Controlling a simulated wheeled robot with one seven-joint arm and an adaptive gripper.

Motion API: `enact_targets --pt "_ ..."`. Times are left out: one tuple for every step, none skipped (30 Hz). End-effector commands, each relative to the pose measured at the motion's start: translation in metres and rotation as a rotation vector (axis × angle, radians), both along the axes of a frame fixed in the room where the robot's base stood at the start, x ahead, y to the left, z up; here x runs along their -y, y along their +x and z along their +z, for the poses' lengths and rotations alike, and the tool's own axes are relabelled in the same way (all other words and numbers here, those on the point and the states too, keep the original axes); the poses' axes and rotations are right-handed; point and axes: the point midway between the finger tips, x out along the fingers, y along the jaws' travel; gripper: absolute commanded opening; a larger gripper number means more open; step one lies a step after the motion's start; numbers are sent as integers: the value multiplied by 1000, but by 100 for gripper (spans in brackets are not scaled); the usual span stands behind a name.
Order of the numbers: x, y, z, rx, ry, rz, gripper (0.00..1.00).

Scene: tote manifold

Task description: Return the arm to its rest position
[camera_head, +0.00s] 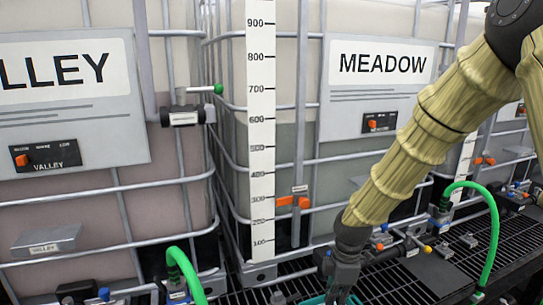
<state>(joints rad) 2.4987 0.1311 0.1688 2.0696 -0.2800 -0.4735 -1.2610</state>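My arm, in a ribbed tan sleeve, reaches down from the upper right corner across the right side of the head view. My gripper (340,289) is dark and hangs low at the bottom edge, in front of the caged totes and over the black grating. Its fingertips are small and partly cut off by the frame. I cannot tell whether it is open or shut. A teal item (315,300) shows at the bottom edge beside the fingers. Most of it is out of view, and I cannot tell whether the gripper touches it.
The VALLEY tote (88,205) stands left and the MEADOW tote (345,150) behind the arm, both in metal cages. A white level scale (261,130) stands between them. Green hoses (184,272) (492,225) and small coloured valves (420,240) crowd the grating (390,285).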

Motion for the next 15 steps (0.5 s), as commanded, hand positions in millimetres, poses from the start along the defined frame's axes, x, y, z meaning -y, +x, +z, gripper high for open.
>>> enact_targets --pt "0 -9 -25 -15 6 -48 0" --pt "-1 -14 -38 -20 12 -85 0" --pt "-1 -21 -56 -28 18 -135 0" --pt "-1 -27 -70 -32 23 -176 0" --pt "-1 -33 -83 -37 27 -218 0" --pt "0 -42 -100 -45 32 -275 0" --pt "0 -48 -113 -48 34 -316 0" --pt "0 -55 -125 -53 37 -355 0" --pt "1 -64 -141 -60 40 -410 0" --pt "1 -71 -152 -64 42 -452 0" --pt "2 -78 -164 -69 43 -494 0" --pt "3 -89 -179 -75 44 -547 0" --pt "4 -96 -190 -78 43 -589 0" --pt "5 -104 -200 -82 43 -631 0" --pt "6 -115 -214 -88 42 -686 0"
